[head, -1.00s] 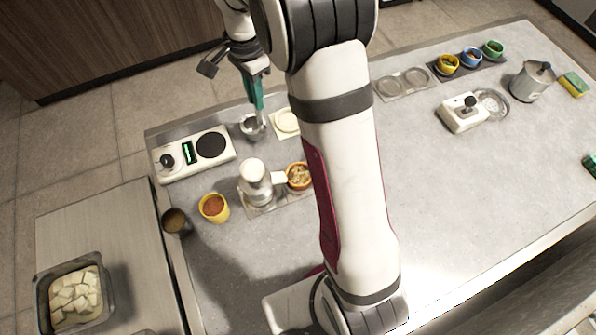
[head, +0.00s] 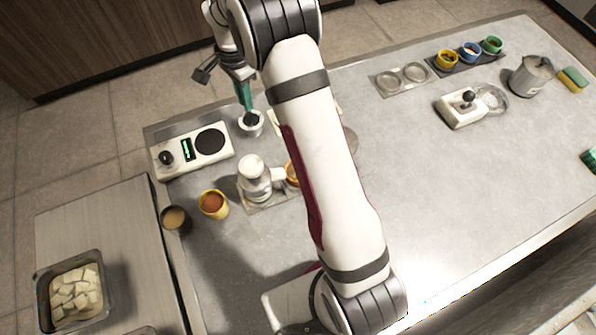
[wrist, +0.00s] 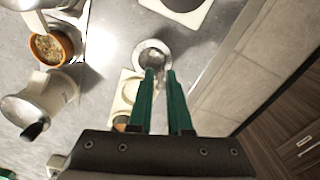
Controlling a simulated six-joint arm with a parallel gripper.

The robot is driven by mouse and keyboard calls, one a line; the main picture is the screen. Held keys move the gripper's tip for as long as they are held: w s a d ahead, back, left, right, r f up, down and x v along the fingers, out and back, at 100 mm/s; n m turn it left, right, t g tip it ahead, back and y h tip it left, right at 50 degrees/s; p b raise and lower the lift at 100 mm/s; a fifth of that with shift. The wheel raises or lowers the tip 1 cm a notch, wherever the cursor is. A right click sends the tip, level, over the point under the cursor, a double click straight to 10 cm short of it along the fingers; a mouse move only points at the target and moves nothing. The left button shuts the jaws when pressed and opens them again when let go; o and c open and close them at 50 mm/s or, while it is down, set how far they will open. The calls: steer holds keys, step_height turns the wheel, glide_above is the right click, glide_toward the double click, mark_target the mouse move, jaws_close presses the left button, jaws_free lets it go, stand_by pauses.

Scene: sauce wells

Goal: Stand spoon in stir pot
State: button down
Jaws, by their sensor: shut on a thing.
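My gripper (head: 247,108), with teal fingers, points down at the small pale round pot (head: 251,124) near the worktop's far left edge. In the wrist view, the fingertips (wrist: 160,73) are close together over the near side of the pot (wrist: 140,47). The gripper is shut on a thin, shiny piece, apparently the spoon (wrist: 159,79), mostly hidden between the fingers. Its lower end seems to be at or in the pot's mouth; I cannot tell whether it touches the bottom or how upright it is.
A white hot plate unit (head: 193,150) stands left of the pot. A white dispenser (head: 254,180), an orange cup (head: 291,174) and a yellow cup (head: 213,203) stand nearer. A grey can (head: 531,77) is far right. The worktop's middle right is clear.

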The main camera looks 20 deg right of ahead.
steer(key=shift+f, duration=0.15)
steer(key=c, duration=0.8)
jaws_free()
steer(key=shift+o, duration=0.3)
steer(key=o, duration=0.6)
step_height(320, 180, up, 8)
steer(key=shift+r, duration=0.5)
